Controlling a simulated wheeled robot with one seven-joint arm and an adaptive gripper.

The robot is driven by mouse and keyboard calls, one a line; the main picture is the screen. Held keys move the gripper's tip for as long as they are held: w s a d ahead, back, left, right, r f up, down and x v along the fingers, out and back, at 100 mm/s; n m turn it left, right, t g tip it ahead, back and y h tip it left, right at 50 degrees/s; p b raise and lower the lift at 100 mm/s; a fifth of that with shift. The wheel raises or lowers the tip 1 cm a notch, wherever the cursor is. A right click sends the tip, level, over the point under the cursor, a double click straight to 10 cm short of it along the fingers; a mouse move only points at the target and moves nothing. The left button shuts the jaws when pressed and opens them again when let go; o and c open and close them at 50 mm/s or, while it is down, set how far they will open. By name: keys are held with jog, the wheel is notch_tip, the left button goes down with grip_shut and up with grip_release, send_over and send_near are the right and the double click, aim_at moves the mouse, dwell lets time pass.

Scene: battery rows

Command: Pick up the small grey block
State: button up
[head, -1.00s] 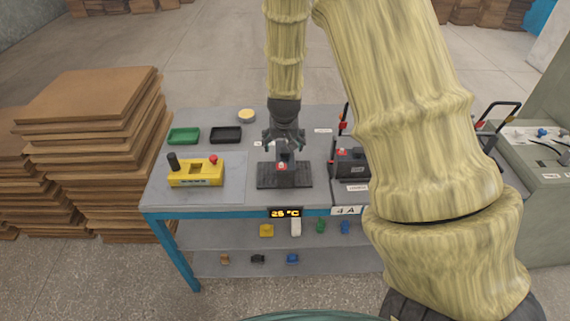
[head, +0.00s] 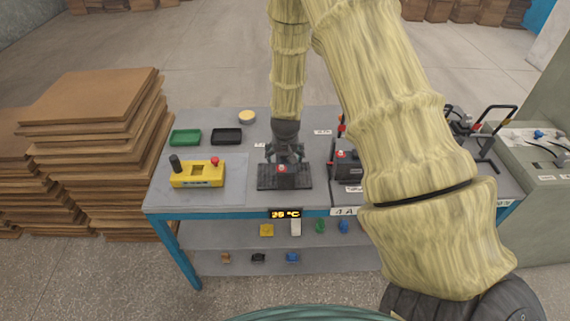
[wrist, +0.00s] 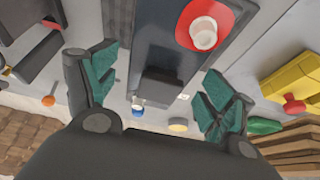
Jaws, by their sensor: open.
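In the wrist view a small dark grey block (wrist: 162,88) stands on a dark panel, between the two green-padded fingers of my gripper (wrist: 163,92). The fingers are spread, with a gap visible on both sides of the block. In the head view my gripper (head: 285,155) points down over a black base (head: 286,184) near the front middle of the table. My gripper hides most of the block there. A red round button with a pale centre (wrist: 204,30) is near the block in the wrist view; a small red spot shows on the black fixture in the head view.
A yellow box with a red button (head: 197,174) stands left of the base. Behind it are a green tray (head: 185,137) and a black tray (head: 226,136). A dark device (head: 348,166) stands close on the right. Stacked brown boards (head: 85,130) stand beyond the table's left edge.

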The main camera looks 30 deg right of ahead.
jog(key=shift+p+x, duration=0.55)
jog(key=shift+x, duration=0.95)
jog(key=shift+d, duration=0.1)
grip_shut()
